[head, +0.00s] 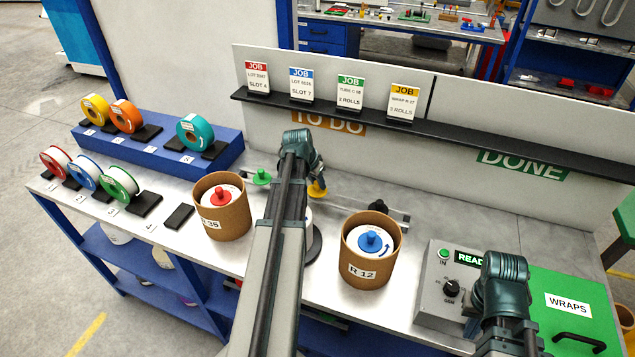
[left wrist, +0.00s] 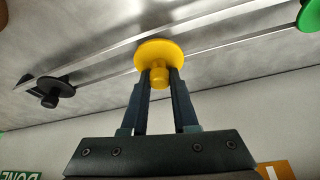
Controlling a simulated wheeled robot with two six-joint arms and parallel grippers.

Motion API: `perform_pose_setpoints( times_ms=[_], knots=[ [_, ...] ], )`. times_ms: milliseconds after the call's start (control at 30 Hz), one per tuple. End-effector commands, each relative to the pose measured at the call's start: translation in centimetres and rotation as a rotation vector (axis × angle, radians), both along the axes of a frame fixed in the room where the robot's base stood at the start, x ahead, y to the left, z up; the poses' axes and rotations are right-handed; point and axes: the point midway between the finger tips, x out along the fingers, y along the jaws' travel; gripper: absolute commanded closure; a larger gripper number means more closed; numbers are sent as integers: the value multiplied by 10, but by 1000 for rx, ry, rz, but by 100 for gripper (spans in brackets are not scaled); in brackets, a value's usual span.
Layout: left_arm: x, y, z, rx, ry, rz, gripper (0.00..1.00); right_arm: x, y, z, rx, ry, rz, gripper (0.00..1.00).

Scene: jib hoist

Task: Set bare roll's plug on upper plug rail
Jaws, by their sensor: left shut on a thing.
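The yellow plug (left wrist: 160,55) has a round flange and a short knob. My left gripper (left wrist: 159,85) is shut on the knob, one finger on each side. The plug is at the thin bars of the plug rail (left wrist: 215,52); I cannot tell whether it rests on them or is just clear. In the head view the yellow plug (head: 318,188) shows beside my left arm, which hides the gripper. A round dark base with a pale thing on it (head: 313,240), perhaps the bare roll, is mostly hidden behind that arm. My right arm is at lower right; its gripper is not visible.
A green plug (head: 262,177) and a black plug (head: 378,206) are on the rail. Cardboard tubs R 35 (head: 226,222) and R 12 (head: 371,250) hold rolls with red and blue plugs. A control box (head: 447,290) stands right. Coloured spools (head: 195,132) stand left.

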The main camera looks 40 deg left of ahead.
Motion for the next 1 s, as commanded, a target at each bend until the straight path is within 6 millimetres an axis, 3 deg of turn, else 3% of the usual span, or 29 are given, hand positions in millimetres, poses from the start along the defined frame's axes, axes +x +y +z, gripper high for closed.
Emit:
perform_pose_setpoints(
  times_ms=[1000],
  knots=[
    [0,0,-12,0,0,0,100,0,0,-12,0,0,0,100]
  ],
)
